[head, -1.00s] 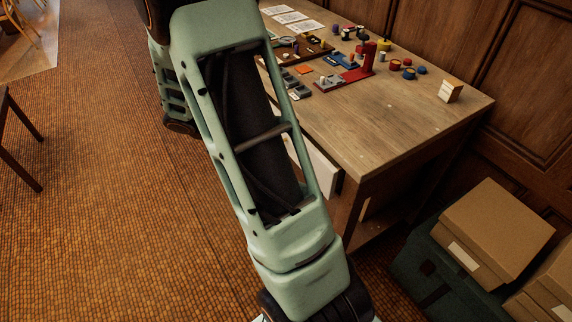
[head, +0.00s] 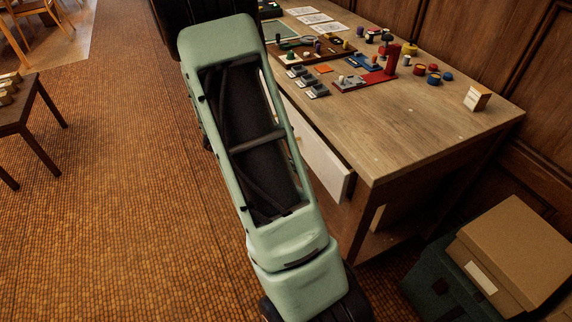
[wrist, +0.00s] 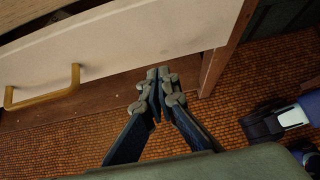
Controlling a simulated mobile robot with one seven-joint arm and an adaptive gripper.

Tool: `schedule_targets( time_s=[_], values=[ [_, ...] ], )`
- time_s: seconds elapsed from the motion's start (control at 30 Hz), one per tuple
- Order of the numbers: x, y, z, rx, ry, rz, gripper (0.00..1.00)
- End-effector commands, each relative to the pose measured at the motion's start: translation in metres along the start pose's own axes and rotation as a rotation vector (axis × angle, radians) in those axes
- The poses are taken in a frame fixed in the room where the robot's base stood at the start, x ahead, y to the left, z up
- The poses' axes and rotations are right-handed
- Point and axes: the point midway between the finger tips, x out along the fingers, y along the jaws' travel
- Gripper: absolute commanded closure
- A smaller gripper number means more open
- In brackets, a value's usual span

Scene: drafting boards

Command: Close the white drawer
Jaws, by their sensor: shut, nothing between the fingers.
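The white drawer (head: 322,162) sticks out from the near-left side of the wooden table, partly open, and my arm hides part of it. In the wrist view its pale front (wrist: 140,38) fills the upper part, tilted in the picture, with a tan bar handle (wrist: 45,92) at the left. My gripper (wrist: 158,74) is shut and empty, its fingertips at the lower edge of the drawer front, right of the handle. I cannot tell whether they touch it. In the head view the gripper is not visible.
The wooden table (head: 425,125) carries small coloured parts and trays. A table leg (wrist: 222,55) stands just right of the fingers. Cardboard boxes (head: 515,250) and a dark green bin (head: 445,280) are at the lower right. The tiled floor at left is open, with a small dark table (head: 22,115).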

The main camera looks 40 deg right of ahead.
Motion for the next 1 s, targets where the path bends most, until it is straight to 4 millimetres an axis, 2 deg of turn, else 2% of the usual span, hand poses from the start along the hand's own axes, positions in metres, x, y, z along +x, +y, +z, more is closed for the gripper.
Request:
schedule_targets(
  time_s=[0.1, 0.23, 0.77, 1.0],
  values=[
    [0.015, 0.0, 0.014, 0.005, 0.0, -0.001, 1.0],
    [0.023, 0.0, 0.024, 0.002, 0.001, 0.0, 1.0],
    [0.029, 0.0, 0.031, 0.001, 0.0, 0.0, 1.0],
    [0.056, 0.0, 0.059, 0.004, -0.002, -0.002, 1.0]
  ],
)
